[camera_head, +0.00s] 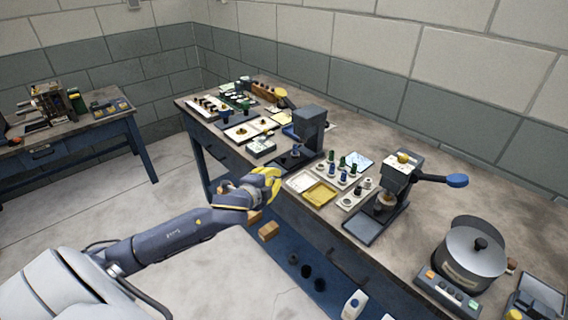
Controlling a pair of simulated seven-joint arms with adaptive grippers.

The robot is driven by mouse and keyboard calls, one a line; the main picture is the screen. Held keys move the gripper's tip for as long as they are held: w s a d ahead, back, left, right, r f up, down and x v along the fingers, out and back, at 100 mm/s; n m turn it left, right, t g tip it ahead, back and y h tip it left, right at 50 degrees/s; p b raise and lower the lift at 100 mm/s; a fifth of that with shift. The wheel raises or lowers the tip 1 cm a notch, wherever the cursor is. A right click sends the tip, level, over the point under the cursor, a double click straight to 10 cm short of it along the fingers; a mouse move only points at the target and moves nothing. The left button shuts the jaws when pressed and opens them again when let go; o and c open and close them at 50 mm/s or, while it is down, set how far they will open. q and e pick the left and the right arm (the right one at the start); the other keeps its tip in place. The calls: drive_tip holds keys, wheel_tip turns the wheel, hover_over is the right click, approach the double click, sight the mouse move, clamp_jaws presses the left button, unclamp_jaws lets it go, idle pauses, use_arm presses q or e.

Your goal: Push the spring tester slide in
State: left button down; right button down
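My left gripper (270,183), with yellow fingers, is over the front edge of the long workbench (350,228). It is seen from behind and the gap between its fingers is unclear. No held object can be made out. Just beyond it on the bench stands a dark upright device (310,128) with a dark base plate and a yellow-knobbed lever. To its right stands a pale-headed press (400,172) with a blue-knobbed lever and a grey plate in front. I cannot tell which is the spring tester, and no slide is clearly distinguishable. My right gripper is not in view.
White and yellow trays (320,194) and small bottles lie between the two devices. A round lidded pot (470,258) stands at the right. Trays of small parts fill the bench's far left end. Small blocks (268,231) show below my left gripper. Another table (75,138) stands far left.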

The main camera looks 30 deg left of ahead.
sight(282, 174)
use_arm(q)
drive_tip(key=shift+m+g+y, duration=0.3)
drive_tip(key=shift+m+y, duration=0.3)
drive_tip(key=shift+m, duration=0.1)
drive_tip(key=x, duration=0.4)
drive_tip(key=a+x, duration=0.1)
drive_tip(key=x, duration=0.7)
drive_tip(key=shift+s+a, duration=0.15)
drive_tip(key=shift+a, duration=0.1)
drive_tip(key=shift+w+a, duration=0.15)
drive_tip(key=shift+w, duration=0.75)
drive_tip(key=shift+w, duration=0.1)
